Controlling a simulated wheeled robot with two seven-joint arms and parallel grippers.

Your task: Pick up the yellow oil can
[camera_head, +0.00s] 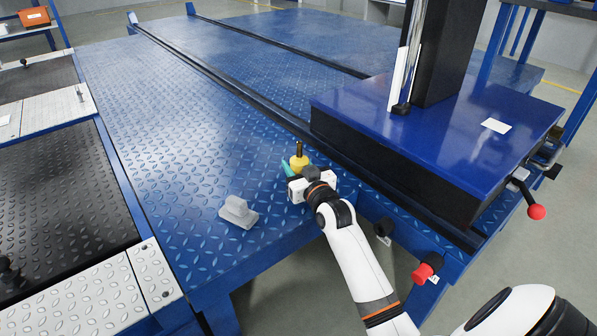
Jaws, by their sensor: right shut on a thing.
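The yellow oil can (299,162) is on or just above the blue diamond-plate platform (190,170), near the platform's front right part. Its dark spout points up and it looks upright. My right gripper (300,178) reaches it from the front and is shut on it. The gripper and wrist hide the lower part of the can, so I cannot tell whether it touches the plate. My left gripper is not in view.
A grey block with a handle (238,212) lies left of my right gripper. A teal item (286,169) shows beside the can. A blue box-shaped base with a black column (440,125) stands close on the right. Red knobs (424,272) stick out at the front.

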